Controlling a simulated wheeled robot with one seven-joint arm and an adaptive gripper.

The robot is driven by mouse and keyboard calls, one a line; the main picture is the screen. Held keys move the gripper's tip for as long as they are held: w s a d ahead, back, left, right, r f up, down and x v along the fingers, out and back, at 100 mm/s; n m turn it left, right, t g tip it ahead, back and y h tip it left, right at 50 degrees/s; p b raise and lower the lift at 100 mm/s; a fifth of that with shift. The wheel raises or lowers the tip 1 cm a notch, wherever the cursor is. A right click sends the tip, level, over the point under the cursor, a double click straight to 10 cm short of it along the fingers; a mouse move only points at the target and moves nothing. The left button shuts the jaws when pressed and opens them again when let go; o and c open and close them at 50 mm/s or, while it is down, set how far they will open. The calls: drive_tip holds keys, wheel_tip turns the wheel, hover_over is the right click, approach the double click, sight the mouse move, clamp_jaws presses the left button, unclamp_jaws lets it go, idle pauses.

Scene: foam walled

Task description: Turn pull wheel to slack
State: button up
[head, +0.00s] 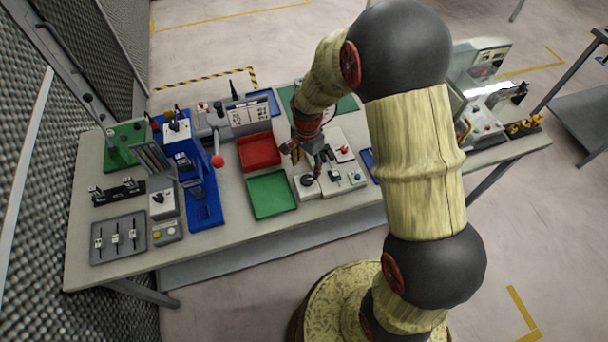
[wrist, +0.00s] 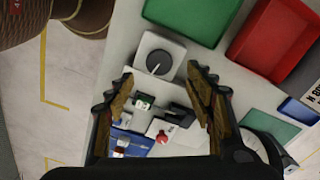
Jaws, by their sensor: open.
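A dark round dial with a white pointer line sits on a small light box in the wrist view (wrist: 157,60); it looks like the pull wheel, but no label is readable. In the head view the dial (head: 307,181) is near the table's front edge, just below my gripper (head: 316,160). In the wrist view my gripper (wrist: 158,74) is open, with its two fingers apart and nothing between them. The dial lies just beyond the fingertips, roughly centred between them, and appears untouched. The pointer line points toward the lower edge of the wrist view.
A green tray (head: 271,194) and a red tray (head: 258,151) lie left of the dial. A small panel with a red button (wrist: 167,134) is close to the fingers. Levers and boxes crowd the table's left side. Bare tabletop (head: 239,226) runs along the front.

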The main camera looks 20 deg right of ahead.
sight(307, 179)
wheel_tip(307, 179, down, 8)
drive_tip(key=shift+r, duration=0.15)
idle(0.3)
drive_tip(key=c, duration=0.4)
drive_tip(key=c, duration=0.7)
drive_tip(key=shift+c, duration=0.3)
